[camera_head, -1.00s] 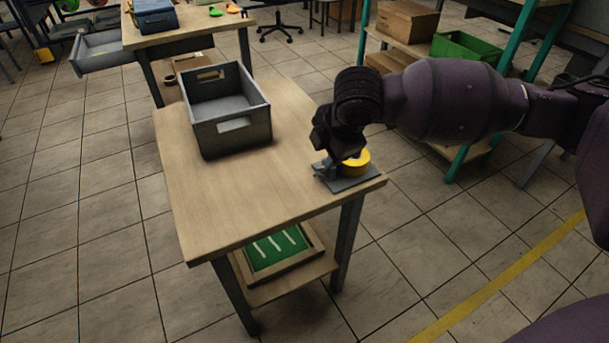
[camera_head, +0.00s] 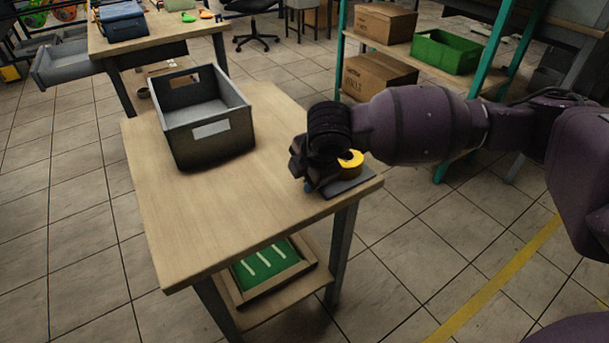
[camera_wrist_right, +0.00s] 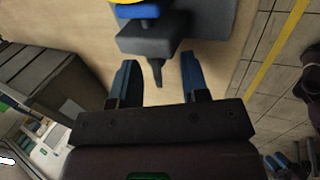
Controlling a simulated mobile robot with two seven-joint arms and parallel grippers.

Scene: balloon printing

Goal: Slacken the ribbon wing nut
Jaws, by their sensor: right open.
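The ribbon holder, a dark base plate (camera_head: 349,186) with a yellow ribbon roll (camera_head: 351,160), sits at the table's right front corner. In the right wrist view a dark block (camera_wrist_right: 148,38) and a blue part (camera_wrist_right: 137,11) show beside the edge of the yellow roll (camera_wrist_right: 126,2). A narrow dark prong (camera_wrist_right: 157,73) sticks out from the block; I cannot tell if it is the wing nut. My right gripper (camera_wrist_right: 159,82) is open, its blue fingers on either side of the prong and apart from it. In the head view my right gripper (camera_head: 307,180) hides the holder's left side. My left gripper is out of view.
A grey bin (camera_head: 205,118) stands on the wooden table (camera_head: 215,215), whose front left is clear. A green tray (camera_head: 266,265) lies on the lower shelf. A shelf rack with cardboard boxes (camera_head: 380,78) and a green crate (camera_head: 446,52) stands behind my right arm.

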